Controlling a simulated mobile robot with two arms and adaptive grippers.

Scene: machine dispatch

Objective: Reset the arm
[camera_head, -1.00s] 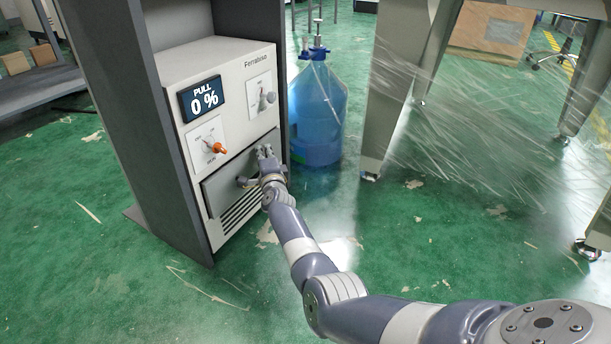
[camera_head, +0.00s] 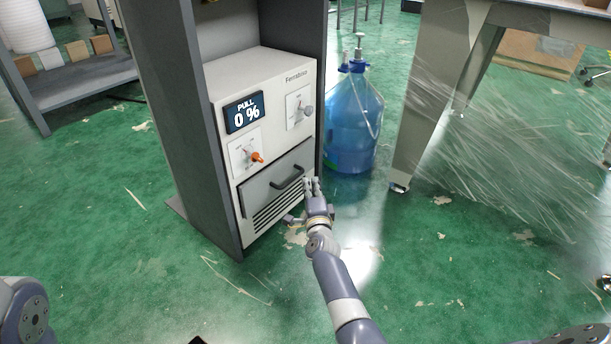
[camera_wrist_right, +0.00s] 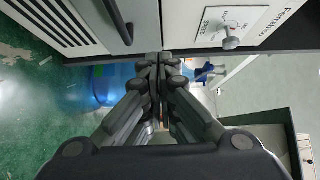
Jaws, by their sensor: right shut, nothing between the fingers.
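My right arm reaches in from the bottom of the head view. Its gripper (camera_head: 312,184) is shut and empty, just right of and in front of the drawer handle (camera_head: 287,177), apart from it. In the right wrist view the shut fingers (camera_wrist_right: 160,62) meet in the middle, and the dark handle (camera_wrist_right: 118,20) shows at upper left, outside them. The machine (camera_head: 262,75) is a light box with a display reading PULL 0 % and a grey drawer front (camera_head: 262,190) that looks closed. A part of my left arm shows at the bottom left of the head view; its gripper is out of view.
A blue water jug (camera_head: 352,120) stands right of the machine's dark frame (camera_head: 190,130). A grey table leg (camera_head: 425,95) with clear wrap stands further right. A low shelf (camera_head: 85,85) with boxes is at upper left. Green floor in front is clear.

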